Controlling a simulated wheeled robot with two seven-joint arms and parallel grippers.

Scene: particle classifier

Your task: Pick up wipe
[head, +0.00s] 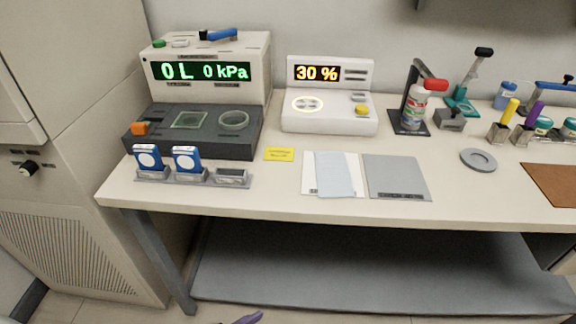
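The wipe appears to be the pale blue-grey sheet (336,174) lying flat on the bench. It rests on a white sheet (310,186), slightly turned, just left of a grey flat mat (397,176). Nothing covers the wipe and no gripper is near it. A small purple tip (250,318) shows at the bottom edge, well below the bench front; it looks like part of my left gripper, but too little shows to tell its opening. My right gripper is out of view.
Behind the wipe stands a white device reading 30 % (328,112). A yellow label (280,154) lies to its left, near a dark-based pressure device (194,147) and two blue-and-white boxes. A red-capped bottle (414,107) and grey disc (478,159) are right. The bench front edge is clear.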

